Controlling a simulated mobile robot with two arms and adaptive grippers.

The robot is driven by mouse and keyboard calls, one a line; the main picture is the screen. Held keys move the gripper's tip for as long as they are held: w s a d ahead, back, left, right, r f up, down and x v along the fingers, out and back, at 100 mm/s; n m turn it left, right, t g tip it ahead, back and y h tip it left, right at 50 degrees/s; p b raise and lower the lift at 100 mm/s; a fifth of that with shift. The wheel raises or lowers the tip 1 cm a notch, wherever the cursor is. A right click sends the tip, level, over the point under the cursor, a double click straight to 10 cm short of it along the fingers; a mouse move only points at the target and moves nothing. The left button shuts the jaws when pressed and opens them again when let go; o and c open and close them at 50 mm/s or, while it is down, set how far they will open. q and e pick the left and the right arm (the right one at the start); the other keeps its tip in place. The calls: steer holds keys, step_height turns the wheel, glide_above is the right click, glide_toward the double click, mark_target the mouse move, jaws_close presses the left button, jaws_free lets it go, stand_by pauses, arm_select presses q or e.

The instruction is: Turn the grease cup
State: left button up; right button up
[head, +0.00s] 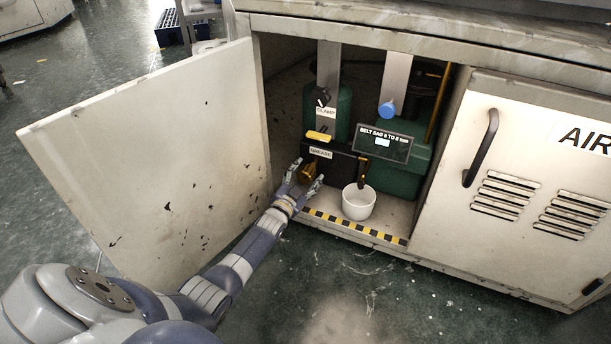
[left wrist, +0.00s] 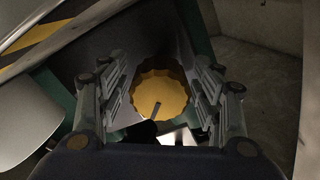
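The grease cup (head: 308,172) is a small brass-coloured knob under the "GREASE" label (head: 321,153), low inside the open cabinet. In the left wrist view it is a round, scalloped gold cap (left wrist: 161,88) with a dark line on its face. My left gripper (head: 307,175) is at the cup, with one finger on each side of it. In the left wrist view the fingers (left wrist: 160,92) stand apart, and a narrow gap shows between each finger and the cap. My right gripper is not in view.
The cabinet door (head: 150,160) stands open at left, beside my left arm. A white cup (head: 358,203) stands on the cabinet floor right of the gripper, behind a yellow-black striped edge (head: 350,225). A blue knob (head: 387,109) and a "BELT SAG" display (head: 383,143) are above right.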

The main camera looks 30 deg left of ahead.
arm_select(q)
steer(key=shift+s, duration=0.1)
steer(key=s+d, duration=0.2)
steer(key=s, duration=0.9)
steer(key=shift+s, duration=0.4)
steer(key=shift+a, duration=0.1)
